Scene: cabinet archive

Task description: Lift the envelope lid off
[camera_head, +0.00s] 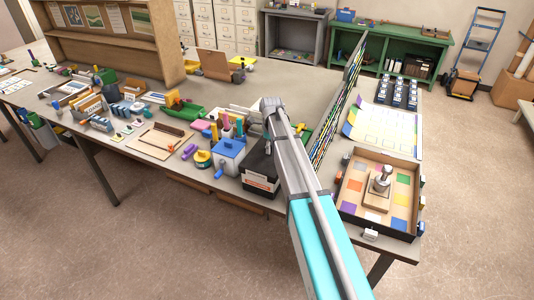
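No envelope lid can be made out for certain. A dark box with a white and red label (260,181) stands at the table's front edge, beside my arm. My arm covers its right side, and I cannot tell whether it has a lid. My grey and turquoise arm reaches up from the bottom over the table. Its far joint is above the table, behind the dark box. My gripper's fingers are hidden, so I cannot see whether they touch or hold anything.
A blue box with a handle (229,156) stands left of the dark box. A shallow wooden tray (349,190) with coloured squares holds a metal-knobbed stamp (382,180). Floor (150,240) in front is clear.

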